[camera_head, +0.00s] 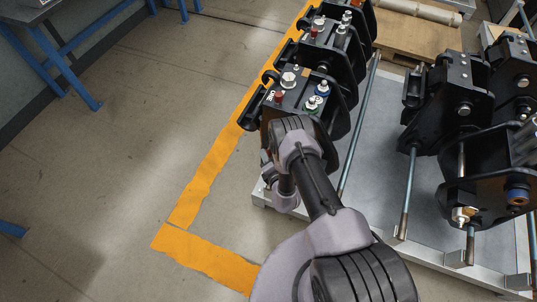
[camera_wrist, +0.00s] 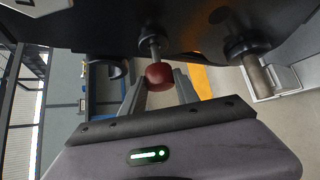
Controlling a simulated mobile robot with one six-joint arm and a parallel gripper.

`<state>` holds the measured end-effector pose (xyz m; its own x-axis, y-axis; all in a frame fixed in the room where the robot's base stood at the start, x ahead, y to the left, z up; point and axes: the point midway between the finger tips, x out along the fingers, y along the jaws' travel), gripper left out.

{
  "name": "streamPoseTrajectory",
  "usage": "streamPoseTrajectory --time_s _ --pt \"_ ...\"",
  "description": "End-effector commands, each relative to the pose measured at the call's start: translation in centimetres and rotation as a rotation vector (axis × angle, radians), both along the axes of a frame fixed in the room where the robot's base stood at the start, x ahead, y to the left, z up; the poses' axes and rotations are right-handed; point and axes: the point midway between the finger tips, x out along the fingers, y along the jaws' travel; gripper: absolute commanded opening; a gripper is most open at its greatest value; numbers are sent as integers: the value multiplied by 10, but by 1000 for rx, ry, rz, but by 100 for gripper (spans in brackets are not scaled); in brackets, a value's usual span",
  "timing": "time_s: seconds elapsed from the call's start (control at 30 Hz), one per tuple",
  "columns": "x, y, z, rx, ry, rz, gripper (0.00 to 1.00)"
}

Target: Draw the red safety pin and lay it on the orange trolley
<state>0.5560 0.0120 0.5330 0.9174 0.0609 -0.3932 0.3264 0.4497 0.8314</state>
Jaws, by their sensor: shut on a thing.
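The red safety pin (camera_wrist: 159,75) shows in the wrist view as a dark red round knob on a short grey shank. The shank runs up to the underside of a black coupler (camera_wrist: 200,22). My gripper (camera_wrist: 160,80) has one finger on each side of the knob and is shut on it. The shank still meets the coupler; how deep it sits is hidden. In the head view my arm covers the gripper and the pin, in front of the nearest coupler (camera_head: 318,85). I cannot make out the orange trolley in either view.
A second metal pin (camera_wrist: 258,75) hangs right of the knob in the wrist view. More black couplers (camera_head: 440,100) stand on a grey rack (camera_head: 385,170) at the right of the head view. Orange floor tape (camera_head: 205,180) borders open floor at the left.

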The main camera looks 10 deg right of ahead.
Motion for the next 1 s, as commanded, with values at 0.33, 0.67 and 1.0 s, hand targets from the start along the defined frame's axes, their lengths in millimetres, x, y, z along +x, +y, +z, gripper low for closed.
streamPoseTrajectory --time_s 0.33,0.67,1.0 --pt "-16 11 0 1 1 -1 0" --pt "-29 21 1 0 0 0 0" --pt "-31 23 0 0 0 0 0"
